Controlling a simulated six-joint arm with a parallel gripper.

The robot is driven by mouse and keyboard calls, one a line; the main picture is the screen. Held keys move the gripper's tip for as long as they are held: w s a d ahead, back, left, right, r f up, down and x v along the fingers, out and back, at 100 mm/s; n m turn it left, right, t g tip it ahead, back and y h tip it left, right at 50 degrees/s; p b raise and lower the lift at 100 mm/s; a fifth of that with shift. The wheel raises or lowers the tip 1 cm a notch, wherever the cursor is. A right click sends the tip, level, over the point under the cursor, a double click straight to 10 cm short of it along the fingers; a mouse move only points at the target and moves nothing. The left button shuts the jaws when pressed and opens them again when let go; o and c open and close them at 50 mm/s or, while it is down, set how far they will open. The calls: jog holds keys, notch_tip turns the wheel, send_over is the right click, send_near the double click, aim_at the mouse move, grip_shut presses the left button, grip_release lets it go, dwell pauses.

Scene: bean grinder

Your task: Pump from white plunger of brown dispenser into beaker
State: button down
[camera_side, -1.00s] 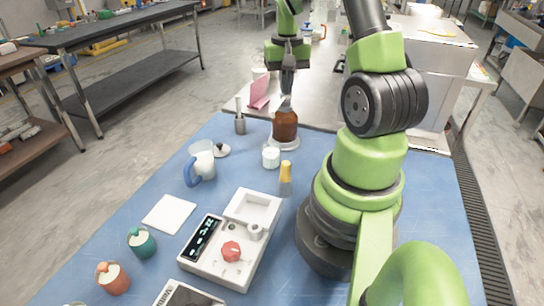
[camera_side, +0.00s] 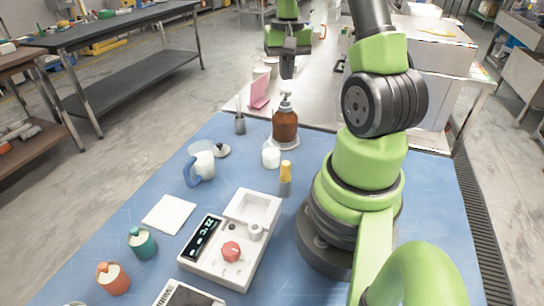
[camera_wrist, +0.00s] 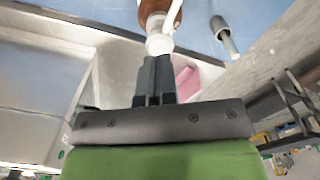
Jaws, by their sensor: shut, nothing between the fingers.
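The brown dispenser (camera_side: 285,126) stands upright on a pale round base at the far edge of the blue table. Its white plunger (camera_side: 286,102) is up and uncovered in the side view. The white pump head also shows in the wrist view (camera_wrist: 158,45), just beyond my fingertips. My gripper (camera_side: 287,76) is shut and empty, pointing down above the plunger with a gap between them. Its closed fingers also show in the wrist view (camera_wrist: 155,62). A small beaker (camera_side: 271,158) with whitish contents stands in front of the dispenser, slightly left; its fill level is unclear.
A jug with a blue handle (camera_side: 200,163) stands left of the beaker. A yellow-topped tool (camera_side: 285,179) is close in front. A grey holder (camera_side: 240,124) and pink stand (camera_side: 259,93) are nearby. A white scale (camera_side: 231,250) lies nearer the camera.

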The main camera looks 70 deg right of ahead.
notch_tip(320, 180, up, 6)
dwell(0.7)
jog(key=w+a+r+n+t, duration=0.1)
jog(key=a+r+n+t, duration=0.15)
jog(key=a, duration=0.45)
jog(key=w+a+r+n+t, duration=0.1)
jog(key=a+r, duration=0.3)
jog(key=a, duration=0.3)
jog(key=s+a+r+n+t+y, duration=0.1)
jog(key=s+a+n+t+y, duration=0.1)
jog(key=s+a, duration=0.5)
jog(key=a+n+t, duration=0.1)
jog(key=a+n, duration=0.1)
jog(key=a, duration=0.4)
jog(key=shift+a+t, duration=0.15)
jog(key=shift+t, duration=0.2)
